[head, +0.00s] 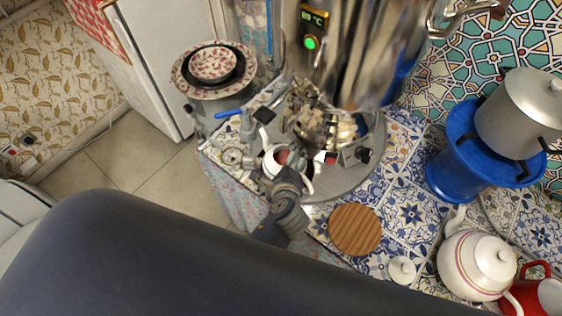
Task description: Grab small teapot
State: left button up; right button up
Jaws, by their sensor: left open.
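A small white teapot (270,152) with a dark reddish opening stands on the round metal tray (345,185) below the samovar (365,50). Its spout points up and left in the head view, and a white curved part shows at its lower right. My left gripper (287,176) is open right at the teapot's near side and covers part of it. I cannot tell whether the fingers touch it. A larger white teapot (470,262) with striped bands and a lid stands at the lower right. My right gripper is not in view.
A round wooden board (355,229) and a small white lid-like piece (402,269) lie on the tiled counter. A blue stand (455,170) holds a metal pot (522,112).

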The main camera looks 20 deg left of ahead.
pick_arm(q)
jog(key=c, duration=1.2)
jog(key=shift+o, duration=0.2)
jog(key=shift+r, duration=0.15)
